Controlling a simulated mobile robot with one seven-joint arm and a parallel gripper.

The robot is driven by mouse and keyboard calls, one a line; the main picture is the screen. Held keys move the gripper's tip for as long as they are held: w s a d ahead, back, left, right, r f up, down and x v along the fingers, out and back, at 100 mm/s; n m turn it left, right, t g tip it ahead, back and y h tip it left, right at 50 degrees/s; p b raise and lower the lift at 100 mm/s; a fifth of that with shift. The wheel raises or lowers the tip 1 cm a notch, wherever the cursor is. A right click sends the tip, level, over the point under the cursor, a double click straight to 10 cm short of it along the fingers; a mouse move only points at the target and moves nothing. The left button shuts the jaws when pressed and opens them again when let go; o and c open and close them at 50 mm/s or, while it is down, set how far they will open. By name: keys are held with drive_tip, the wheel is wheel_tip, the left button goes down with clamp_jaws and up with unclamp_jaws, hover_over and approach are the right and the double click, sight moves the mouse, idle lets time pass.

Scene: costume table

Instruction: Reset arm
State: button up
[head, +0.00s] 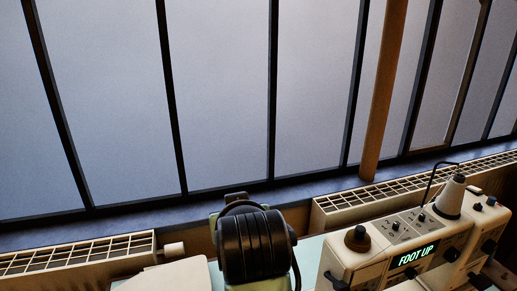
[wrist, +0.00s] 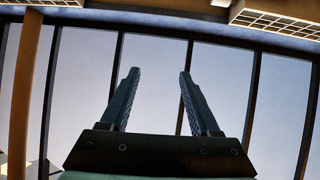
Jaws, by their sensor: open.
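My gripper (wrist: 157,76) shows in the wrist view with its two dark fingers spread apart. Nothing is between them. It is raised in free air, with tall window panes behind it. The fingertips touch nothing that I can see. I cannot make out the fingers in the head view.
A cream machine (head: 400,252) with a lit "FOOT UP" display and a thread cone (head: 451,196) stands at lower right. Cream radiators (head: 80,254) line the dark-framed window (head: 225,100). A brown post (head: 384,95) stands before the glass, also in the wrist view (wrist: 24,90).

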wheel_tip(320, 180, up, 14)
drive_tip(key=s+t, duration=0.2)
drive_tip(key=t, duration=0.4)
drive_tip(key=s+d+r+m+t+h, duration=0.3)
drive_tip(key=s+r+t, duration=0.7)
drive_tip(key=s+r, duration=0.75)
wheel_tip(320, 180, up, 15)
drive_tip(key=w+d+p, duration=0.1)
drive_tip(key=p, duration=1.2)
drive_tip(key=shift+w+y, duration=0.4)
drive_tip(key=shift+f, duration=0.1)
